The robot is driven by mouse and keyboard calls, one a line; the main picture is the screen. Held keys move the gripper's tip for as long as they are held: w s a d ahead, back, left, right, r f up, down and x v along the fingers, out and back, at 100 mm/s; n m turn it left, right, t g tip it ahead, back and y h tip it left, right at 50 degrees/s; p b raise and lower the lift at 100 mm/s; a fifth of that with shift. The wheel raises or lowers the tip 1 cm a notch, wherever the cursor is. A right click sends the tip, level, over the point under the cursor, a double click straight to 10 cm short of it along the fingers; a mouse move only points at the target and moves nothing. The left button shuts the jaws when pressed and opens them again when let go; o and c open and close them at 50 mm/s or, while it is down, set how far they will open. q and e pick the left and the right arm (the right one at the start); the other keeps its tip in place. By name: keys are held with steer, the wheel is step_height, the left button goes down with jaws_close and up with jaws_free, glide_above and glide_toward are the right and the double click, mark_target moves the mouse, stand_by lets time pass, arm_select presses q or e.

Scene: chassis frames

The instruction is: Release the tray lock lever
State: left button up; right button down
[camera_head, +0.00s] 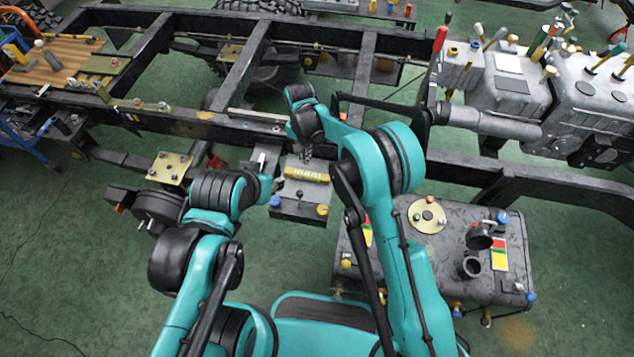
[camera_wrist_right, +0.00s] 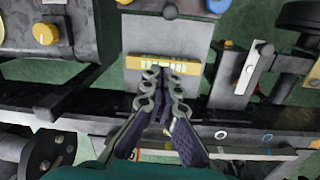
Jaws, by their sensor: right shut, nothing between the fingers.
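The grey tray (camera_head: 300,202) sits beside the near chassis rail, with a yellow lettered bar (camera_head: 307,173) across it. In the right wrist view the bar (camera_wrist_right: 134,62) crosses the grey tray top (camera_wrist_right: 175,40). My right gripper (camera_head: 305,153) is over the tray, its fingers together and empty. In the right wrist view its fingertips (camera_wrist_right: 164,71) overlap the bar; contact cannot be told. A silver lever-like bar (camera_wrist_right: 247,72) with a dark end stands beside the tray; I cannot tell whether it is the lock lever.
The chassis rail (camera_head: 205,120) runs behind the tray. A grey tank (camera_head: 440,262) with caps and fittings stands at right. A yellow-topped plate (camera_head: 170,167) and black round parts (camera_head: 157,208) lie left. Grey machinery (camera_head: 590,105) is at far right.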

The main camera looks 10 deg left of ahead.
arm_select(q)
steer(key=shift+w+d+r, duration=0.1)
steer(key=shift+d+r, duration=0.1)
steer(key=shift+d, duration=0.25)
arm_select(e)
step_height(320, 180, down, 2)
steer(key=shift+s+a+f, duration=0.1)
steer(key=f+b, duration=0.1)
steer(key=f, duration=0.2)
steer(key=f+b, duration=0.1)
steer(key=f, duration=0.3)
steer(key=f+b, duration=0.1)
steer(key=f, duration=0.2)
steer(key=shift+s+d+f+b, duration=0.15)
steer(key=shift+s+d+b, duration=0.15)
steer(key=s, duration=0.1)
steer(key=s+r, duration=0.1)
steer(key=s, duration=0.1)
steer(key=shift+s+a+r+b, duration=0.1)
steer(key=shift+a+r+b, duration=0.25)
steer(key=shift+b, duration=0.05)
arm_select(q)
step_height(320, 180, down, 5)
steer(key=shift+r, duration=0.2)
arm_select(e)
steer(key=shift+s+r, duration=0.15)
steer(key=shift+s, duration=0.05)
